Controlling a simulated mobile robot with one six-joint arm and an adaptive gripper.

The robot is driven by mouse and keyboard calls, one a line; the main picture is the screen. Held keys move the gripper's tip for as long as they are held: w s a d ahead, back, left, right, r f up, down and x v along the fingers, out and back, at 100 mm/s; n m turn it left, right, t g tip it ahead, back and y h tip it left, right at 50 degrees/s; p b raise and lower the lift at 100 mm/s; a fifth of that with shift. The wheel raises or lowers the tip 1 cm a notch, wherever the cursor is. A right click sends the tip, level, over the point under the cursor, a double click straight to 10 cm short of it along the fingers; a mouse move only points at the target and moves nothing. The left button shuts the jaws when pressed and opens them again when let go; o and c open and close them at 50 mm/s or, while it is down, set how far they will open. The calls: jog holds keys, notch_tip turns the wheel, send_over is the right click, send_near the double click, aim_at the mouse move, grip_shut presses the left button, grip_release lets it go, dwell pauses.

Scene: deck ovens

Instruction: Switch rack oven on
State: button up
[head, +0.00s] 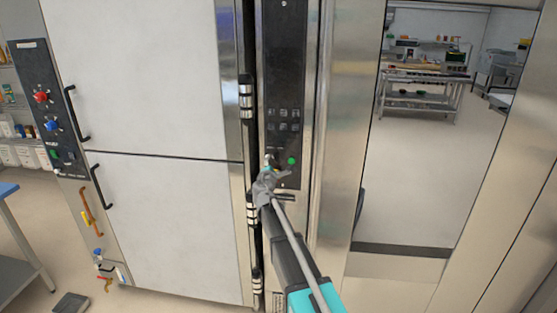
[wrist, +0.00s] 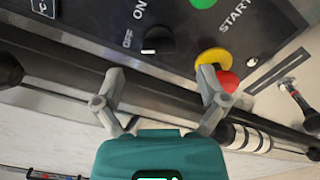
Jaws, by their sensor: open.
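The rack oven's black control panel (head: 284,70) stands upright in the middle of the head view. In the wrist view a black rotary switch (wrist: 158,40) sits between ON and OFF labels, with a light mark on its lower edge; I cannot tell clearly which label it points to. A green START button (wrist: 203,2) is above it and also shows in the head view (head: 292,161). My gripper (wrist: 160,78) is open and empty in front of the panel's lower part, its fingers apart below the switch. In the head view my gripper (head: 267,180) hides the panel's lower left.
A red stop button (wrist: 228,80) on a yellow base (wrist: 212,57) is right behind the right fingertip. Black-and-steel hinges (head: 246,97) run left of the panel, beside large white oven doors (head: 150,75). A glass door (head: 425,170) is at right.

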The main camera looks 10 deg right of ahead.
aim_at(275, 159)
jog(key=shift+x, duration=2.7)
